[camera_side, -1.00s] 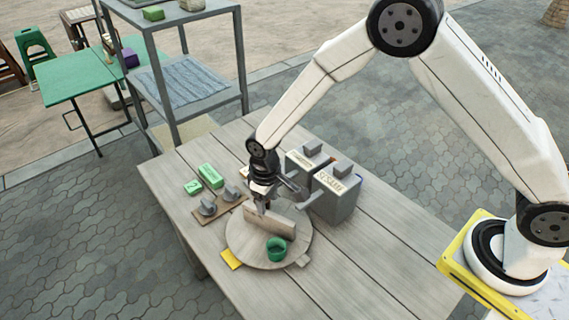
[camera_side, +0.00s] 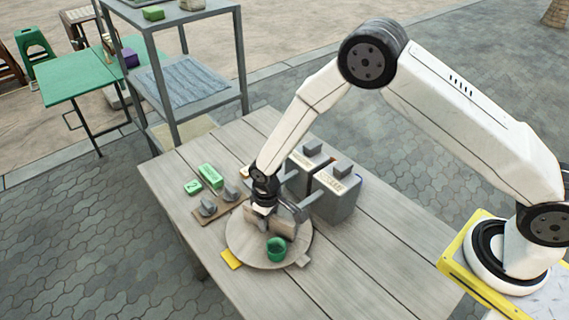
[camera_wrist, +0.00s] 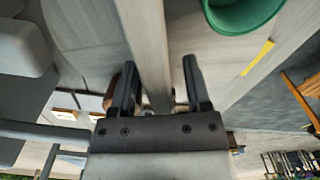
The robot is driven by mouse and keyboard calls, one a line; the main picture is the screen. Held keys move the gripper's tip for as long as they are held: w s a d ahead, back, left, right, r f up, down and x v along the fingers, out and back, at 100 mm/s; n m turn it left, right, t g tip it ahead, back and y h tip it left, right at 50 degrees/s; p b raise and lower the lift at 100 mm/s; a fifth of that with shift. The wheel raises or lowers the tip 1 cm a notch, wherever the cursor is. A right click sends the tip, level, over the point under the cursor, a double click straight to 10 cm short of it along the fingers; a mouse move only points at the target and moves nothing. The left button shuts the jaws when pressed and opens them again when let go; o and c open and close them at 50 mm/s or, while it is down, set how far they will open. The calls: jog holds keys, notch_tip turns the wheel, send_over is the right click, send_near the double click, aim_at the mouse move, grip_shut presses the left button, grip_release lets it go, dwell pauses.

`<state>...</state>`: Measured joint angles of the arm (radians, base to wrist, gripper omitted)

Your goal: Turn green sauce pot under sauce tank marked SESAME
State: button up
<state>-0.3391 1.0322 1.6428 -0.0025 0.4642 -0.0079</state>
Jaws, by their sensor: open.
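The green sauce pot (camera_side: 277,250) stands on a round wooden turntable (camera_side: 243,242), on the near side of an upright divider board (camera_side: 284,228). It also shows at the top of the wrist view (camera_wrist: 238,12). The grey sauce tank marked SESAME (camera_side: 336,196) stands at the turntable's back right, with its spout towards it. My gripper (camera_side: 268,213) is low over the turntable, pointing down. In the wrist view its two fingers (camera_wrist: 159,72) are apart, one on each side of the divider board (camera_wrist: 148,40). I cannot tell whether they touch it.
A second grey tank (camera_side: 304,163) stands beside the SESAME tank. A board with grey knobs (camera_side: 220,207) and green blocks (camera_side: 210,176) lie left of the turntable. A yellow tab (camera_side: 231,258) sticks out at its rim. The table's right front is clear.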

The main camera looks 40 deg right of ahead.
jog(key=shift+f, duration=0.25)
grip_shut()
dwell(1.4)
